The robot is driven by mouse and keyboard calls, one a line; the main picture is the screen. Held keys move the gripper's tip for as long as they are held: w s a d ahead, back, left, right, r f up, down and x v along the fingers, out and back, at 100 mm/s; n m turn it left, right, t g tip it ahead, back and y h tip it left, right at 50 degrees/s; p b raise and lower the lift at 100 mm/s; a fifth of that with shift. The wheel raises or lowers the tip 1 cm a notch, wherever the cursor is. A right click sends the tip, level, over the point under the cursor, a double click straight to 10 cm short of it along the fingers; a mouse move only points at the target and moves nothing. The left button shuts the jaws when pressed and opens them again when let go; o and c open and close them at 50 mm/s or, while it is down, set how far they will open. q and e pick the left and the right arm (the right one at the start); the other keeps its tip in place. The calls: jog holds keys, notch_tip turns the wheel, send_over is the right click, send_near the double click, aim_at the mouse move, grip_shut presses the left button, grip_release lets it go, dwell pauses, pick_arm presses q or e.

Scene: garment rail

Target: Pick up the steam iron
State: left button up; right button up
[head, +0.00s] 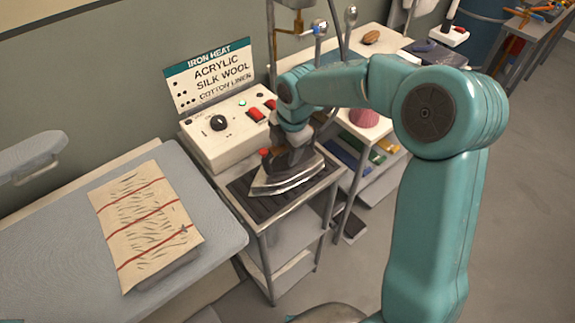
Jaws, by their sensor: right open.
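The steam iron (285,182) sits on a dark ribbed rest (242,193) on top of a small metal stand, its silver soleplate edge showing. My right arm reaches in from the right, and my right gripper (293,152) is directly above the iron at its handle. The jaws are open. The wrist and gripper hide most of the handle, so I cannot tell whether the fingers touch it. My left gripper is not in view.
A white control box (215,143) with a knob and red switches stands behind the iron, under an iron heat sign (209,78). A grey ironing board (220,236) with a striped wrinkled cloth (145,222) is at left. A shelf with coloured items is at right.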

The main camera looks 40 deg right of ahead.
jog(key=shift+w+f, duration=0.1)
jog(key=shift+w, duration=0.1)
jog(key=c, duration=0.3)
jog(key=shift+w, duration=0.1)
jog(key=c, duration=0.5)
grip_shut()
jog(key=shift+r, duration=0.25)
